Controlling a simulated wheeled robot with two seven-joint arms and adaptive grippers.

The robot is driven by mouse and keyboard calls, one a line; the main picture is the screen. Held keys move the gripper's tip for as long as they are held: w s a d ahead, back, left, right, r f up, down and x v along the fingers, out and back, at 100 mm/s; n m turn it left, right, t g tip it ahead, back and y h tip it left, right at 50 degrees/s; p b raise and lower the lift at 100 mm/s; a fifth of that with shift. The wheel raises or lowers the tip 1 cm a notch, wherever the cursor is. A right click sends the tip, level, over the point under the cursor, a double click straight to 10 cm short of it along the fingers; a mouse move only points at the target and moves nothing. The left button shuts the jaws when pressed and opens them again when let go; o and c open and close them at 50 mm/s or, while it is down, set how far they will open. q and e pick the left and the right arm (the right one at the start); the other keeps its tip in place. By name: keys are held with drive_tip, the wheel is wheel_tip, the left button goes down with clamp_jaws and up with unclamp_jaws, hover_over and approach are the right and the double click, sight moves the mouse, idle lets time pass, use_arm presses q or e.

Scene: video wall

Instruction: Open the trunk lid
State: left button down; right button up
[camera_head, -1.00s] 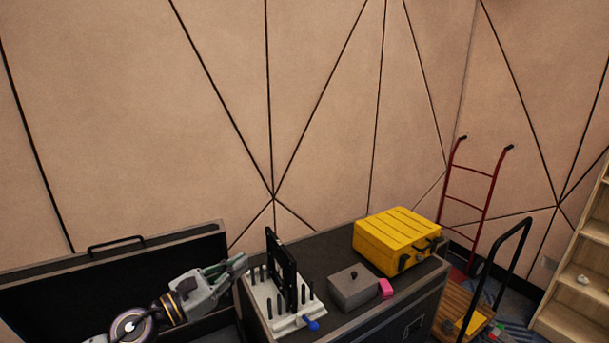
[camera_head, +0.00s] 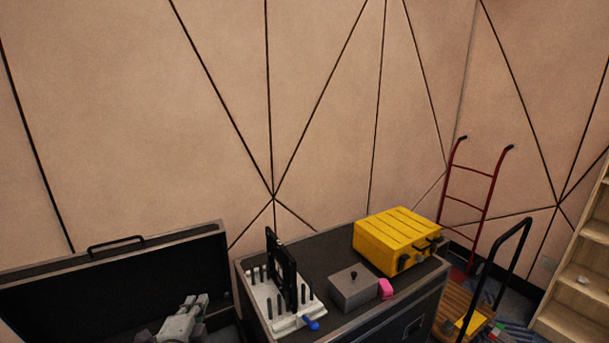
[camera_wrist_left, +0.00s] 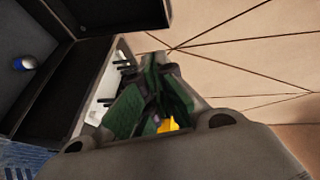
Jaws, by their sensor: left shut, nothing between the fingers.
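The black trunk lid (camera_head: 110,285) stands raised at the lower left in the head view, with a handle (camera_head: 116,242) on its upper edge. The trunk's body is mostly below the frame. My left gripper (camera_head: 197,300) is in front of the lid's right part, low in the head view; I cannot tell whether it touches the lid. In the left wrist view its green fingers (camera_wrist_left: 158,75) are closed with nothing held. Dark trunk panels (camera_wrist_left: 65,85) show at the left there. My right gripper is not in view.
A dark case (camera_head: 335,240) beside the trunk bears a white peg stand (camera_head: 283,321), a grey box (camera_head: 353,290), a pink block (camera_head: 385,288) and a yellow toolbox (camera_head: 397,238). A red hand truck (camera_head: 468,200), a platform cart (camera_head: 458,317) and a shelf (camera_head: 575,290) stand at the right.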

use_arm(q)
drive_tip(key=s+d+f+n+g+h, duration=0.1)
drive_tip(key=s+d+f+n+g, duration=0.1)
drive_tip(key=s+f+n+g, duration=0.65)
drive_tip(key=s+d+f+n+g+h, duration=0.1)
drive_tip(key=s+d+f+n+g, duration=0.3)
drive_tip(key=s+f, duration=0.7)
drive_tip(key=s+a+f, duration=0.1)
drive_tip(key=s+f, duration=0.1)
drive_tip(key=f, duration=1.4)
drive_tip(key=s+a+f, duration=0.1)
drive_tip(key=s+f, duration=0.2)
drive_tip(key=f, duration=1.4)
drive_tip(key=s+a+f+g, duration=0.1)
drive_tip(key=s+a+f, duration=0.1)
drive_tip(key=s+f, duration=0.7)
drive_tip(key=s+a+f+g, duration=0.1)
drive_tip(key=s+a+f, duration=0.1)
drive_tip(key=s+f, duration=0.7)
drive_tip(key=s, duration=0.3)
drive_tip(key=shift+s+n, duration=0.15)
drive_tip(key=shift+n, duration=0.2)
drive_tip(key=c, duration=1.8)
unclamp_jaws()
drive_tip(key=shift+c, duration=0.2)
drive_tip(key=shift+a, duration=0.1)
